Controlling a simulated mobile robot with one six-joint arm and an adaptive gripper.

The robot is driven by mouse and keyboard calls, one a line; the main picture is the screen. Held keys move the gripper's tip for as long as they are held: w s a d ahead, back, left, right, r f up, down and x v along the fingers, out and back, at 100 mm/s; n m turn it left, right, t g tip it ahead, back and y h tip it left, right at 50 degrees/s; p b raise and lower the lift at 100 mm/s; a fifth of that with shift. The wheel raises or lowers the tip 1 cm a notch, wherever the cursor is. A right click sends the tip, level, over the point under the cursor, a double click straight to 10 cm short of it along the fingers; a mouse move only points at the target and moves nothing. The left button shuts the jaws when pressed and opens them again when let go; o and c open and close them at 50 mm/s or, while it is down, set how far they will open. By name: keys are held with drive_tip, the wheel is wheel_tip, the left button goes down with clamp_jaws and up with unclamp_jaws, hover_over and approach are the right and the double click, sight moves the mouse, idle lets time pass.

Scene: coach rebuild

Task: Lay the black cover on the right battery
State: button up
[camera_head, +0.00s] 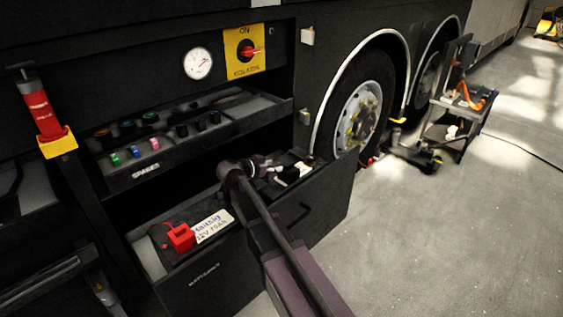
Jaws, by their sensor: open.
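The black battery drawer (335,200) is pulled out. Its left battery (205,215) bears a white label and has a red cover (181,237) at its left. At the right end, the right battery (290,174) shows only in part, with a white patch and dark parts beside it. I cannot tell the black cover apart from these dark parts. My gripper (268,168) is at the end of my arm, over the middle to right of the drawer. It is open, but its fingers are small and hard to make out. My arm hides the drawer's middle.
Above the drawer, a shelf marked SPARES (146,171) holds coloured fuses, rings and black knobs. A gauge (198,63) and a red switch on a yellow plate (244,50) are above it. Wheels (358,112) and a cart (455,120) are to the right. The floor in front is clear.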

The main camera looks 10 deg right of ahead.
drive_tip(key=shift+p+v, duration=0.65)
drive_tip(key=shift+v, duration=1.65)
idle(0.8)
drive_tip(key=shift+r, duration=0.1)
